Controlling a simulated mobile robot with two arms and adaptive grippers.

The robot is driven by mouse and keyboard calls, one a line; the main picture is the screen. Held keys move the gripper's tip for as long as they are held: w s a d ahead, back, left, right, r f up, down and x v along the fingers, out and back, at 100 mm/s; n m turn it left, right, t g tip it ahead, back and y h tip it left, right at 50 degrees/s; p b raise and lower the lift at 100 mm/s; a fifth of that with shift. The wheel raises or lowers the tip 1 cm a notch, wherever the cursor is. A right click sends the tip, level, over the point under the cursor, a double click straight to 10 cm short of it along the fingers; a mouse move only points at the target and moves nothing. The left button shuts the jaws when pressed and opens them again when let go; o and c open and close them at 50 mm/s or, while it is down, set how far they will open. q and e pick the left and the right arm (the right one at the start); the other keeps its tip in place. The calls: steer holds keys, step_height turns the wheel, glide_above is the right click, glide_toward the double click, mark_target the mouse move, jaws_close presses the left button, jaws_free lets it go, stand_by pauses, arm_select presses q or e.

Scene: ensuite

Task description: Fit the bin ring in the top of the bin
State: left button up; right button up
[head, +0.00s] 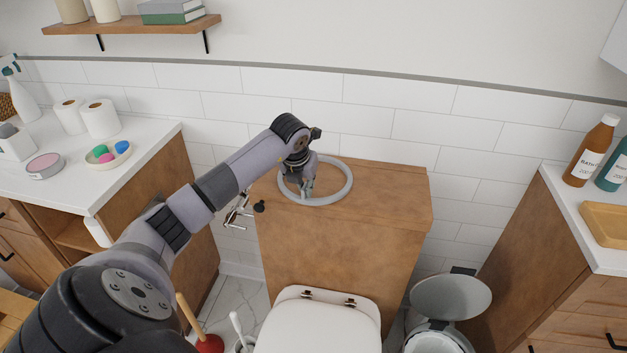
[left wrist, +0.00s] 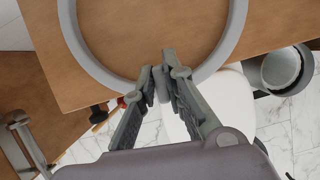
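The bin ring (head: 347,190), a pale grey hoop, is over the top of the wooden cistern cabinet (head: 395,195). It fills the top of the left wrist view (left wrist: 238,22). My left gripper (head: 307,192) is at the ring's near side. In the left wrist view its fingers (left wrist: 160,72) come together with the rim between them. I cannot tell whether the ring rests on the wood or is just above it. The bin (head: 432,342) stands on the floor right of the toilet, its round lid (head: 452,296) raised. It also shows in the left wrist view (left wrist: 281,70). My right gripper is not in view.
The toilet (head: 318,322) stands before the cabinet, left of the bin. A plunger (head: 207,344) is left of it. Counters flank the cabinet: the left (head: 135,150) holds paper rolls and a dish, the right (head: 570,210) holds bottles and a wooden tray.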

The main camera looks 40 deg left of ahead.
arm_select(q)
jaws_close()
steer(key=shift+r, duration=0.1)
